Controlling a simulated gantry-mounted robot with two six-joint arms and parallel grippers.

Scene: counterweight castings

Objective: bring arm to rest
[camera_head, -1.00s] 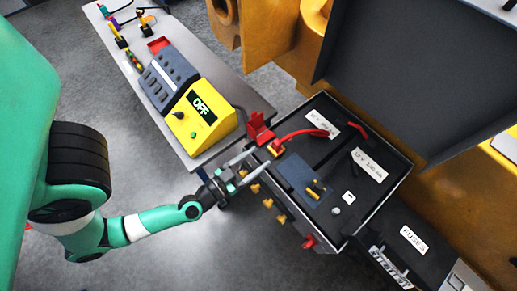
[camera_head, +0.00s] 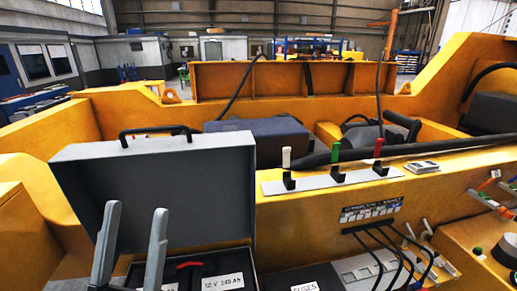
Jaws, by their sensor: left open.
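My left gripper (camera_head: 137,208) shows at the lower left as two grey fingers, upright and spread apart, with nothing between them. Its fingers stand in front of the raised grey lid (camera_head: 175,180) of the black battery box. The lower part of this gripper and the arm are cut off by the bottom edge. Inside the box, a red piece (camera_head: 190,265) and a white label (camera_head: 223,282) reading about 12 V show, partly hidden by the lower edge. My right gripper is not in view.
A yellow machine body (camera_head: 330,225) fills the middle. On it stand white, green and red levers (camera_head: 335,152) on a plate. Black cables (camera_head: 380,255) hang from a connector panel at the lower right. Workshop cabins (camera_head: 40,65) stand far behind.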

